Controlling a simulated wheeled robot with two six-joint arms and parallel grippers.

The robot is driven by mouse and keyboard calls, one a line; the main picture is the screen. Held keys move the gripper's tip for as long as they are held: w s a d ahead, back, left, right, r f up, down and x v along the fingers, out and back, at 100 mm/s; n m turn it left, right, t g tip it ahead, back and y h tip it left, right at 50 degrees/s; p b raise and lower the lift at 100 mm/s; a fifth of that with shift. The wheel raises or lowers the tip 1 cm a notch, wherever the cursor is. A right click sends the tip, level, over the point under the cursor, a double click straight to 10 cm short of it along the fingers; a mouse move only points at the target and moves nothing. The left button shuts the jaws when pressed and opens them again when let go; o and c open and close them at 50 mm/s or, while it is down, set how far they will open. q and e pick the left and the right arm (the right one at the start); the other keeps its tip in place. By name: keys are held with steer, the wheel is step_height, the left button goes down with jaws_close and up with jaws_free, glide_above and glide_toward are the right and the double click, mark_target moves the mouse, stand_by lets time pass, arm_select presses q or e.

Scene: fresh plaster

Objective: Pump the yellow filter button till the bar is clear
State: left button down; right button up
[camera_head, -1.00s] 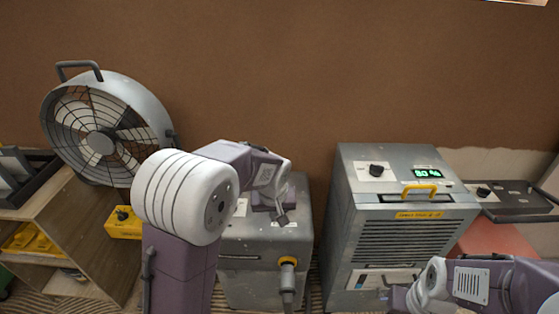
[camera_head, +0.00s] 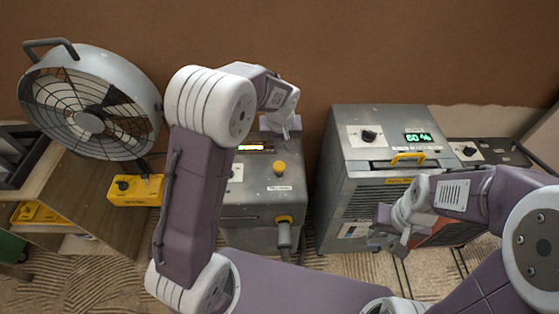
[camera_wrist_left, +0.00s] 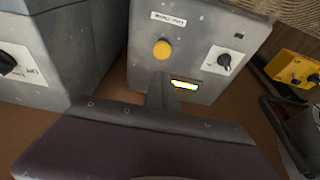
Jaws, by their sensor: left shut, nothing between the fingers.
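The yellow filter button (camera_head: 279,168) stands on the sloped top of a grey machine (camera_head: 262,195). It also shows in the left wrist view (camera_wrist_left: 162,49), with nothing touching it.
A black knob (camera_wrist_left: 225,60) is on the same panel. A hose plug with a yellow collar (camera_head: 284,222) is on the machine's front. A grey unit with a green "80%" display (camera_head: 417,137) stands right. A fan (camera_head: 90,105) and yellow box (camera_head: 134,190) are left.

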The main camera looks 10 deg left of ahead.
mark_target(279, 168)
arm_select(q)
steer(key=x, duration=0.9)
steer(key=s+x, duration=0.1)
steer(key=x, duration=0.3)
steer(key=shift+d+f, duration=0.1)
steer(key=shift+f, duration=0.2)
steer(key=shift+f, duration=0.1)
step_height(279, 168, down, 3)
steer(key=b, duration=0.3)
steer(key=shift+s+r, duration=0.2)
steer(key=shift+r, duration=0.05)
